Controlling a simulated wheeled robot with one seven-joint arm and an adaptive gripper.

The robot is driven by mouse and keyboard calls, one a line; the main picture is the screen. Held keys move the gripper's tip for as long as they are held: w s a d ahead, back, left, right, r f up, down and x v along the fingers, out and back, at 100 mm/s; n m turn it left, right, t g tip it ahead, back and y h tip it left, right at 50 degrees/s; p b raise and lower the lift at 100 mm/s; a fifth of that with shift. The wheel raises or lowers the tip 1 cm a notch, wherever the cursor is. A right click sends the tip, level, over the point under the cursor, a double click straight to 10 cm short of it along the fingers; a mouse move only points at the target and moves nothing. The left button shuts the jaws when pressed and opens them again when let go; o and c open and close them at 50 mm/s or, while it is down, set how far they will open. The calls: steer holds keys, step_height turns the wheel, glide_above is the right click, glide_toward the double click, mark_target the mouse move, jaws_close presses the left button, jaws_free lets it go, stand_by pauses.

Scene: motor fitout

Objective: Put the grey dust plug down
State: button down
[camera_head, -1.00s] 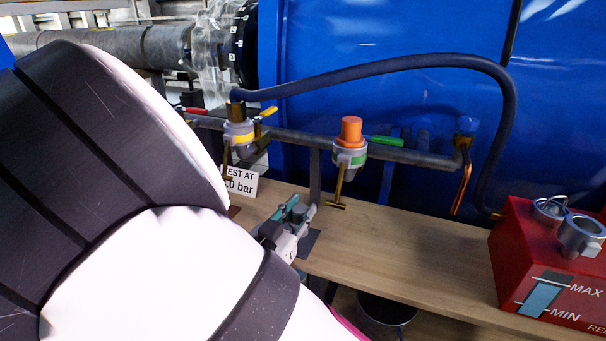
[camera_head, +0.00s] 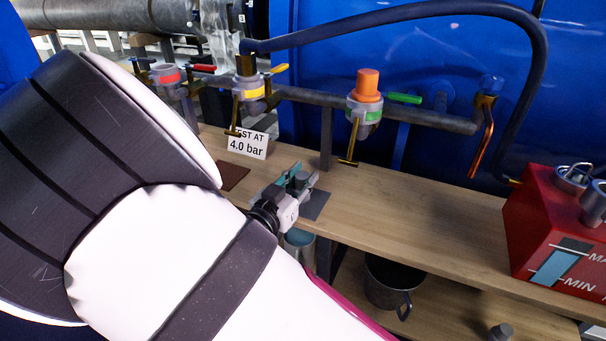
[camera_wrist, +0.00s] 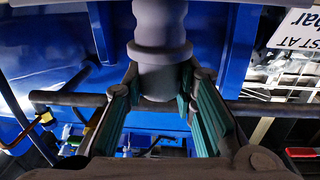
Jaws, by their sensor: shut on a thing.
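My gripper (camera_head: 294,182) is shut on the grey dust plug (camera_head: 301,179), above the wooden bench in the head view. In the wrist view the plug (camera_wrist: 160,45) is a stepped grey cylinder between the teal finger pads of my gripper (camera_wrist: 160,92). A dark grey square mat (camera_head: 316,205) lies on the bench just behind and beside the gripper, partly hidden by it. I cannot tell whether the plug touches the mat.
A brown mat (camera_head: 234,175) and a test sign (camera_head: 247,146) are to the left. A red reservoir (camera_head: 545,235) stands right. Bench between is clear.

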steer(key=c, duration=1.3)
jaws_free()
steer(key=shift+s+r, duration=0.1)
steer(key=shift+r, duration=0.1)
steer(key=p+v, duration=0.2)
steer(key=v, duration=1)
steer(key=shift+p, duration=0.4)
